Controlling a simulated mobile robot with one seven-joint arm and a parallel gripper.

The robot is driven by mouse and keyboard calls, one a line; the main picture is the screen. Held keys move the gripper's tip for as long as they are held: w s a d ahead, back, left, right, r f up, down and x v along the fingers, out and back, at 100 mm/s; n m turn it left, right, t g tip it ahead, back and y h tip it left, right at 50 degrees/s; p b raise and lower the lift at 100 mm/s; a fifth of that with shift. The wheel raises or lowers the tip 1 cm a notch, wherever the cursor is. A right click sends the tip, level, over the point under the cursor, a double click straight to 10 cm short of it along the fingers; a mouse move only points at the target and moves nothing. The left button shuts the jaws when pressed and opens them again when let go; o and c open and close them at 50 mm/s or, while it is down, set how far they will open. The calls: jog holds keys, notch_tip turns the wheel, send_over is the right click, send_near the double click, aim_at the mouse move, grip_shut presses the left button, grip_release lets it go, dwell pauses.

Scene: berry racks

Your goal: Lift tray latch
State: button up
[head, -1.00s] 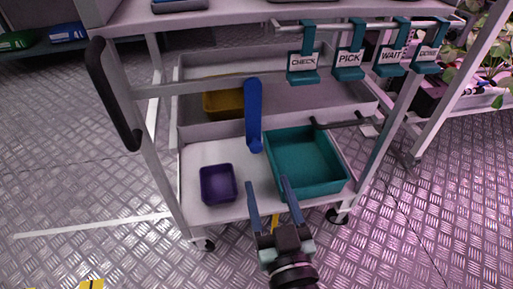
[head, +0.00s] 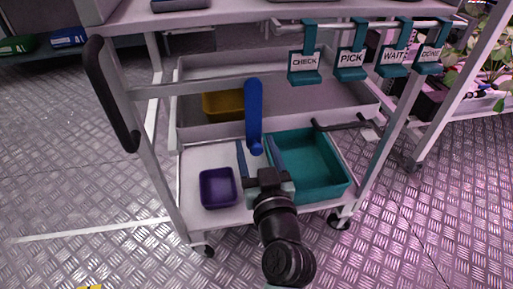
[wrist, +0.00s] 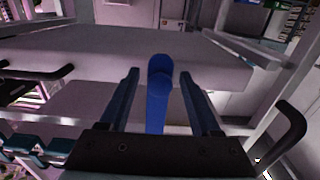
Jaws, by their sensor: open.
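In the wrist view the blue latch (wrist: 158,95) shows between the open fingers (wrist: 158,75). I cannot tell whether the latch's knob lies within the finger depth; neither finger visibly touches it.
A teal bin (head: 318,178) stands right of my gripper and a small purple bin (head: 217,188) left, both on the lower shelf. A yellow bin (head: 222,104) sits behind. Teal hanging tags (head: 304,68) line the upper rail. A black handle (head: 112,92) is at left.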

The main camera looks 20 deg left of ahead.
grip_shut()
dwell(1.3)
